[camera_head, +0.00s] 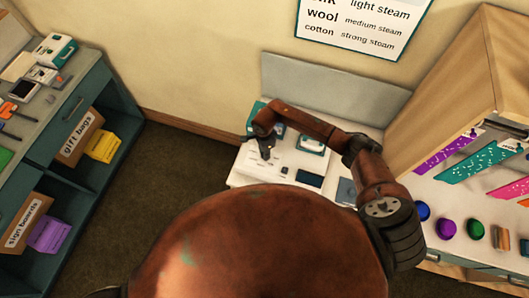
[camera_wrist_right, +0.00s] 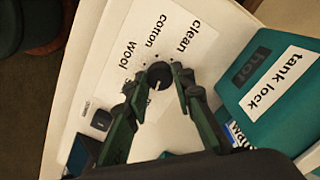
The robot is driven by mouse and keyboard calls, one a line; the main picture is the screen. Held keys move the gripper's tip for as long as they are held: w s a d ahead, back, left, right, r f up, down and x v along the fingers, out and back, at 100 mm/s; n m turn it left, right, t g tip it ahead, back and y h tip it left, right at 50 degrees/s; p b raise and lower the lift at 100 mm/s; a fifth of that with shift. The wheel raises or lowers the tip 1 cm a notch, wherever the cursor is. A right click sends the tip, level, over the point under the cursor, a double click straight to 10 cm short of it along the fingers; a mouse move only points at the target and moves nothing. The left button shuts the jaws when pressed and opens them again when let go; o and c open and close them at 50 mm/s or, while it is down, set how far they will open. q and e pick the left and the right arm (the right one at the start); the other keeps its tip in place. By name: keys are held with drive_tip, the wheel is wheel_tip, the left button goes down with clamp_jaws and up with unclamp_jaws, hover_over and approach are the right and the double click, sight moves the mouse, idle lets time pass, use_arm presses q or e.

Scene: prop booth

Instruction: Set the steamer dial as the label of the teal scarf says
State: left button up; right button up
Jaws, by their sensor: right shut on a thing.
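The steamer's white dial panel (camera_wrist_right: 110,62) carries the words "clean", "cotton" and "wool" in the right wrist view. The dark round dial (camera_wrist_right: 158,76) sits below these words with a short pale mark on it; which word it points at I cannot tell. My right gripper (camera_wrist_right: 160,88) is shut on the dial, a finger on each side. In the head view my right gripper (camera_head: 266,150) reaches down over the white bench. The teal scarf (camera_head: 478,163) with white specks hangs in the wooden rack at right; its label is not readable. My left gripper is out of view.
A teal part marked "tank lock" (camera_wrist_right: 280,85) stands right of the gripper. A wall chart (camera_head: 366,25) reads wool medium steam, cotton strong steam. Purple (camera_head: 446,155) and pink (camera_head: 510,188) scarves hang beside the teal one. A shelf unit (camera_head: 88,85) stands at left.

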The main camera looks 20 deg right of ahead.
clamp_jaws()
drive_tip(key=m+b, duration=0.2)
drive_tip(key=m, duration=0.1)
drive_tip(key=shift+f+m, duration=0.1)
drive_tip(key=shift+m, duration=0.3)
drive_tip(key=m+b, duration=0.2)
drive_tip(key=m, duration=0.3)
drive_tip(key=shift+m, duration=0.3)
drive_tip(key=m+b, duration=0.1)
drive_tip(key=m, duration=0.4)
drive_tip(key=shift+b, duration=0.35)
drive_tip(key=m, duration=0.5)
drive_tip(key=shift+m, duration=0.3)
